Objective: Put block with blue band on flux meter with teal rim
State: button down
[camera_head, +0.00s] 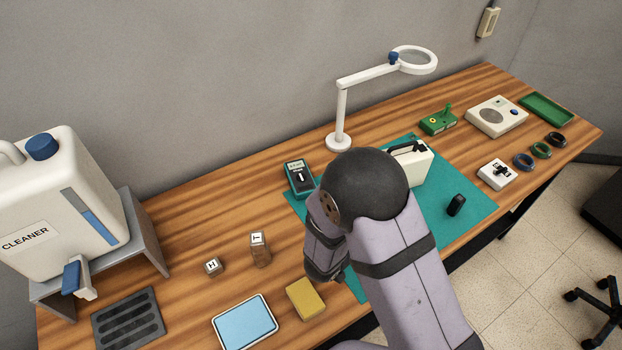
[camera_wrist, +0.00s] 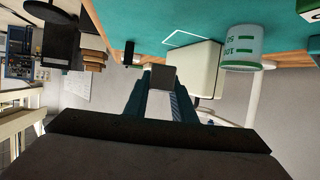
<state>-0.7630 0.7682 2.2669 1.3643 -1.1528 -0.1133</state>
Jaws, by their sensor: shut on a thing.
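In the wrist view my gripper (camera_wrist: 162,92) is shut on a small block (camera_wrist: 162,77) with a dark grey end. No blue band can be made out clearly on it. The teal fingers stand on either side of it. In the head view my arm hides the fingers and the held block. The meter with a teal rim (camera_head: 299,178) lies on the table at the back left edge of the teal mat, with a dark face. My gripper appears apart from it, nearer the front of the table.
A white box with a handle (camera_head: 415,165) and a small black object (camera_head: 456,205) are on the mat (camera_head: 475,185). A marked cup (camera_wrist: 243,47) shows in the wrist view. A magnifier lamp (camera_head: 340,142) stands behind. Wooden blocks (camera_head: 260,250) stand left, near a yellow block (camera_head: 305,299).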

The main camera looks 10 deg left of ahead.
jog(key=w+a+n+t+y+b, duration=0.1)
jog(key=w+a+n+y, duration=0.2)
jog(key=w+a, duration=0.3)
jog(key=w+a+n+t+y+b, duration=0.1)
jog(key=w+a+n+y+b, duration=0.2)
jog(key=a, duration=0.5)
notch_tip(320, 180, up, 5)
jog(key=n+y+b, duration=0.1)
jog(key=n+y, duration=0.4)
jog(key=y, duration=0.2)
send_over(300, 174)
jog(key=shift+g, duration=0.4)
jog(key=shift+f+p, duration=1.15)
jog(key=shift+f, duration=3.8)
jog(key=shift+f, duration=0.15)
jog(key=c, duration=1.5)
grip_release()
jog(key=b+v, duration=0.1)
jog(key=v, duration=0.5)
jog(key=b+v, duration=0.2)
jog(key=v, duration=0.4)
jog(key=shift+s+a+r, duration=0.1)
jog(key=shift+a+r, duration=0.1)
jog(key=shift+r, duration=0.1)
